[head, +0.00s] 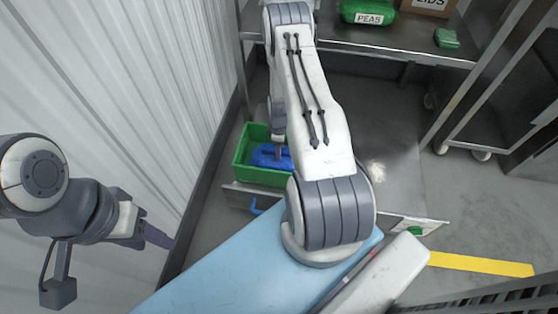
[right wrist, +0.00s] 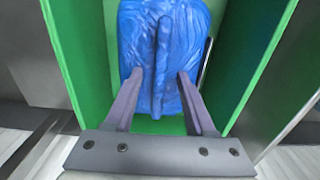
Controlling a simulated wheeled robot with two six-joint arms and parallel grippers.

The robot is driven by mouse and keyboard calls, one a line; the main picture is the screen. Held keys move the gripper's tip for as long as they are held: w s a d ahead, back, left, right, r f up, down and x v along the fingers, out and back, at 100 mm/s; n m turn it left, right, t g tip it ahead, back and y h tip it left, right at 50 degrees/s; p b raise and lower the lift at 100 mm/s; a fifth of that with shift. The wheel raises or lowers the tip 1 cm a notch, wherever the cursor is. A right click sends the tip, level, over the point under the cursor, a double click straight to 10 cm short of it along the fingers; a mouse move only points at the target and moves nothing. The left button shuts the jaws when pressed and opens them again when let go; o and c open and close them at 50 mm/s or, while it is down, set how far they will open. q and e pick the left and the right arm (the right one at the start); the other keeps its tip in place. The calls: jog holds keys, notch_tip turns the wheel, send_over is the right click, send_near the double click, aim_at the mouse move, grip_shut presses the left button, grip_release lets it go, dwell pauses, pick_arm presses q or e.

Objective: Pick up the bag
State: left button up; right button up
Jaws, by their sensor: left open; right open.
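A blue bag (head: 265,158) lies in a green crate (head: 242,160) low beside the corrugated wall. In the right wrist view the bag (right wrist: 140,40) is wrinkled, with a raised ridge along its middle, and the green crate walls (right wrist: 265,50) stand on both sides. My right gripper (right wrist: 159,78) is open, with its fingers over the bag on either side of the ridge. Contact cannot be told. In the head view my right arm partly hides the crate and bag. My left gripper (head: 160,238) is open and empty at the left, away from the crate.
A metal shelf (head: 400,40) at the back holds a green PEAS bag (head: 367,12), a LIDS box (head: 432,4) and a small green packet (head: 447,38). A wheeled rack (head: 500,90) stands at the right. Grey floor with a yellow stripe (head: 480,263) is clear.

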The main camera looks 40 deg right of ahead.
jog(key=shift+f, duration=0.2)
grip_shut()
dwell(1.4)
